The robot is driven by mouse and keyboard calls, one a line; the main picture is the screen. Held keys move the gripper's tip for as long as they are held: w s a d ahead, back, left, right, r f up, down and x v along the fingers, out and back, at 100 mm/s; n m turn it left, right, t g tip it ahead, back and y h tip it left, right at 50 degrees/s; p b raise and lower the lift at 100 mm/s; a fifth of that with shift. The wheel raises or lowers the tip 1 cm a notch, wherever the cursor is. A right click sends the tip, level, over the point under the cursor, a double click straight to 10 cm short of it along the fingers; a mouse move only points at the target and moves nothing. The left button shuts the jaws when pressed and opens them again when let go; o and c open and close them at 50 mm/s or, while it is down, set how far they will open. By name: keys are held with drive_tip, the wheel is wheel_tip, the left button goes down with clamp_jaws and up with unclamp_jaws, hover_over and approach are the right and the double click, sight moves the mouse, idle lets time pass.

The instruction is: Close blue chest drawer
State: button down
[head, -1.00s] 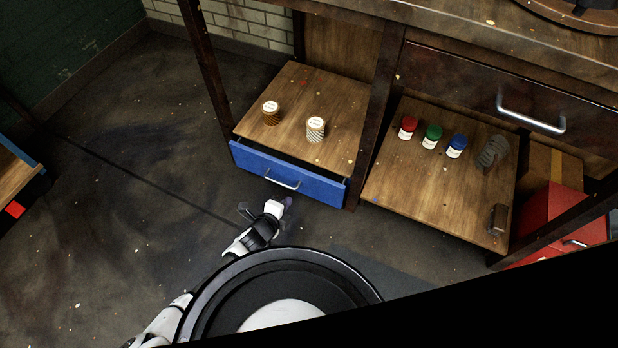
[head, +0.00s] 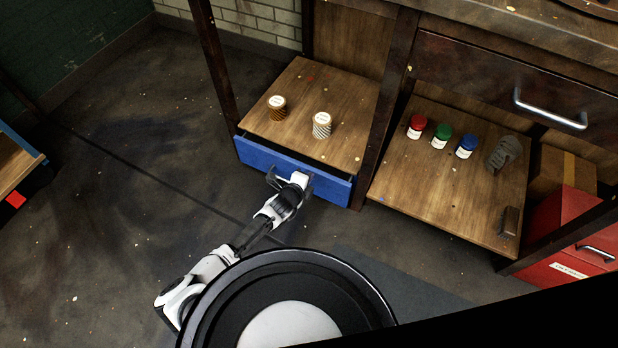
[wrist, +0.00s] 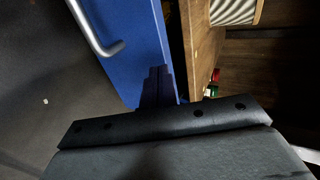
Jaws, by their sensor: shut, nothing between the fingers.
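The blue chest drawer (head: 250,155) is under the left wooden shelf, with its front standing slightly out. A dark gap shows between its top edge and the shelf. In the wrist view, the blue front (wrist: 135,45) fills the upper middle, with its metal handle (wrist: 97,35) to the left and a dark gap beside its edge. My gripper (head: 302,179) is in front of the drawer front, right of the handle. Its shut, empty fingers (wrist: 157,85) overlap the blue front in the wrist view; whether they touch it I cannot tell.
Two striped pots (head: 321,125) stand on the left shelf (head: 300,85). Red, green and blue jars (head: 442,136) stand on the right shelf (head: 450,205). A dark post (head: 385,110) divides the shelves. A red cabinet (head: 560,235) is at right.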

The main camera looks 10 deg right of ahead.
drive_tip(key=shift+w+d, duration=0.15)
drive_tip(key=shift+w, duration=0.1)
drive_tip(key=shift+w+d+b, duration=0.75)
drive_tip(key=shift+w+b, duration=0.15)
drive_tip(key=shift+w, duration=0.15)
